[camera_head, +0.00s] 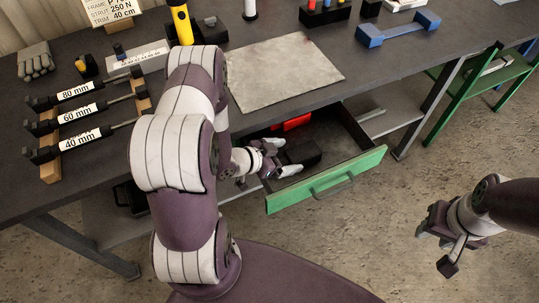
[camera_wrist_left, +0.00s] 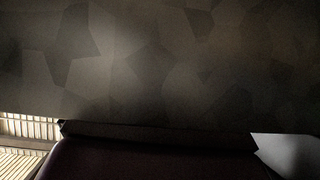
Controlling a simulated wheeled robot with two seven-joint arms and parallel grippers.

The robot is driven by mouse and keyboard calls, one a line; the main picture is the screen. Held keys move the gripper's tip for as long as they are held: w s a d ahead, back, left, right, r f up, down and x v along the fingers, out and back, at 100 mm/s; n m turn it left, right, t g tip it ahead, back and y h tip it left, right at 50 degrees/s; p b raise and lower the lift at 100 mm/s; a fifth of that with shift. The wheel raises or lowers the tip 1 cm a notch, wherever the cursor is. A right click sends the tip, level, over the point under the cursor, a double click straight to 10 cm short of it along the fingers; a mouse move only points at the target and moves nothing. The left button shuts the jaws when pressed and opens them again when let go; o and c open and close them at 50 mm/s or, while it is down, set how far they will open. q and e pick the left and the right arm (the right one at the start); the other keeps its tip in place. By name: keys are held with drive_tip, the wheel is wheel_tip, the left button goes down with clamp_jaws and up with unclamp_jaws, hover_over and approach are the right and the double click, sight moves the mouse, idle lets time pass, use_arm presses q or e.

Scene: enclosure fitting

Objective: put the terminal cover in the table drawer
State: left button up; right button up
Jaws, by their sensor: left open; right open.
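The table drawer is pulled open under the table, with a green front panel (camera_head: 330,180) and handle. A black block-like part (camera_head: 304,152), which may be the terminal cover, lies inside the drawer. A red item (camera_head: 292,122) lies farther back in it. My left gripper (camera_head: 284,158) is open at the drawer's left side, with its fingers close to the black part. I cannot tell whether they touch it. The left wrist view is dark, showing a mottled surface and a dark edge (camera_wrist_left: 160,135) that I cannot identify. My right gripper (camera_head: 440,248) is open and empty over the floor at right.
A grey mat (camera_head: 280,75) lies on the dark table above the drawer. Labelled struts (camera_head: 80,115) rest on a wooden rack at left. A blue dumbbell-shaped part (camera_head: 398,29) and a yellow tool (camera_head: 181,22) stand at the back. A green frame (camera_head: 490,85) stands at right.

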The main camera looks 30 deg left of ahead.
use_arm(q)
drive_tip(key=p+v, duration=0.1)
drive_tip(key=v, duration=0.9)
drive_tip(key=shift+r, duration=0.1)
idle(0.8)
